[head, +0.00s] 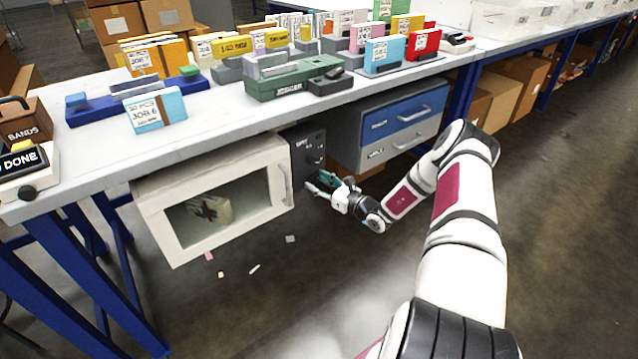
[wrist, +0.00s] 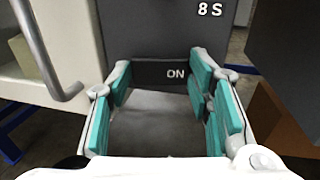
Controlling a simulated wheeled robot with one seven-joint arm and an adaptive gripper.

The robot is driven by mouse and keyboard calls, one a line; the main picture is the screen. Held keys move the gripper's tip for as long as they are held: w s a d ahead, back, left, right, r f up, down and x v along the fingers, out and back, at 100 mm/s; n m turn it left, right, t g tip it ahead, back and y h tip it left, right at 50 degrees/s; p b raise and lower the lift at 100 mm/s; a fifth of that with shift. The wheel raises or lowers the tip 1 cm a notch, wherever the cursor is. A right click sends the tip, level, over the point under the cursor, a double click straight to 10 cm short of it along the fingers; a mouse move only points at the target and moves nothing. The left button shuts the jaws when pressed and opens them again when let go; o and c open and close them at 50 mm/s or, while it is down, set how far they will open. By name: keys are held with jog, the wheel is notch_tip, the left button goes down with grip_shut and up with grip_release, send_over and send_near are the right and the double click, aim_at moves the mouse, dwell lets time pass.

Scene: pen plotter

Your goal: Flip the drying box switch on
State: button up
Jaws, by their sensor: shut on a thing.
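The drying box (head: 150,205) hangs under the table, white, with a windowed door that is closed. A dark control panel (head: 307,147) sits on its right side; it also shows in the wrist view (wrist: 160,30). A dark block marked ON, the switch (wrist: 150,73), stands at the panel's lower part in the wrist view. My gripper (wrist: 160,84) has its teal-padded fingers on both sides of this block and is shut on it. In the head view my gripper (head: 318,183) is at the panel's lower end, and the switch is hidden there.
The door's bar handle (wrist: 47,50) is close to the left of my gripper. A blue and grey drawer unit (head: 390,128) hangs to the right of the panel. The table (head: 215,122) overhead carries card boxes and a green jogger. Paper scraps lie on the open floor below.

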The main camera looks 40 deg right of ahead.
jog(key=shift+a+r+m+t+h+p, duration=0.1)
jog(key=shift+a+m+h+p, duration=0.1)
jog(key=shift+m+h+p, duration=0.55)
jog(key=shift+a+r+m+t+h+p, duration=0.1)
jog(key=shift+a+m+h+p, duration=0.2)
jog(key=shift+h+p, duration=0.7)
jog(key=shift+a+m+t+h+p, duration=0.15)
jog(key=shift+m+h+p, duration=0.5)
jog(key=shift+p, duration=0.4)
jog(key=shift+a+f+m+h+p, duration=0.15)
jog(key=shift+m+h+p, duration=0.65)
jog(key=shift+h+p, duration=0.5)
jog(key=o, duration=1.1)
jog(key=shift+o, duration=0.2)
jog(key=s+a, duration=0.2)
jog(key=s, duration=0.9)
jog(key=shift+s+a, duration=0.15)
jog(key=shift+s, duration=0.25)
